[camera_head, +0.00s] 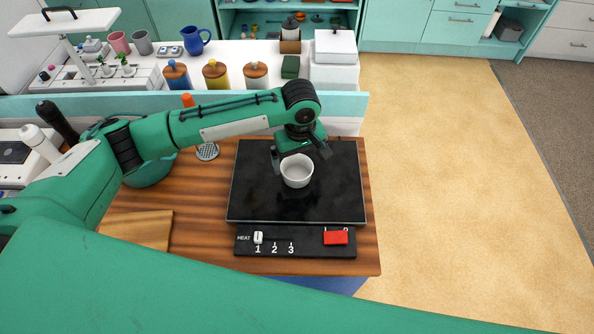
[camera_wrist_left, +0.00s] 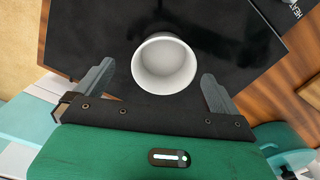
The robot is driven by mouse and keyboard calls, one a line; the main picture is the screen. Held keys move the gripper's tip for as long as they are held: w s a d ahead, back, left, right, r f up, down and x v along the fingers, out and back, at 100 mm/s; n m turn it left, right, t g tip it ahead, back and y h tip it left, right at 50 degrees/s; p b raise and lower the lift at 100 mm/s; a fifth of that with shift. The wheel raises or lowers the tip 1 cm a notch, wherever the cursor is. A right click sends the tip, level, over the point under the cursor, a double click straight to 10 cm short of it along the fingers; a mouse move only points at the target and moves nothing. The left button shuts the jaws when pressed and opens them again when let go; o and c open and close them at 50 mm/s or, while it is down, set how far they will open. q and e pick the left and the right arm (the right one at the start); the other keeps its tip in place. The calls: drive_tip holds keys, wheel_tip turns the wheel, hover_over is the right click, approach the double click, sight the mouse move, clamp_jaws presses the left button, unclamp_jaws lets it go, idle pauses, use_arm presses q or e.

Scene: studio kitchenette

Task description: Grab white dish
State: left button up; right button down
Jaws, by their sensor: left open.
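The white dish (camera_head: 297,172) is a small round bowl standing upright on the black cooktop (camera_head: 335,195). In the left wrist view the dish (camera_wrist_left: 164,64) appears empty, ahead of and between the lines of the two fingers. My left gripper (camera_head: 302,160) is just behind the dish in the head view, with its fingers spread. I cannot tell whether either finger touches the dish. My right gripper is not in view.
The cooktop has a heat slider (camera_head: 258,237) and a red block (camera_head: 336,237) at its front panel. A wooden board (camera_head: 137,229) and a green bowl (camera_head: 150,172) are on the left. Behind are lidded jars (camera_head: 216,74). Bare floor (camera_head: 450,180) lies right of the counter.

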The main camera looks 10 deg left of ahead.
sight(297, 175)
use_arm(q)
drive_tip(key=f, duration=0.2)
drive_tip(key=f+p, duration=0.1)
drive_tip(key=shift+a+f, duration=0.35)
drive_tip(key=shift+f, duration=0.4)
drive_tip(key=c, duration=1.2)
drive_tip(key=shift+c, duration=0.2)
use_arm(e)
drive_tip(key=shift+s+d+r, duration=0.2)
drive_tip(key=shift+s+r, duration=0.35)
use_arm(q)
drive_tip(key=shift+r, duration=0.2)
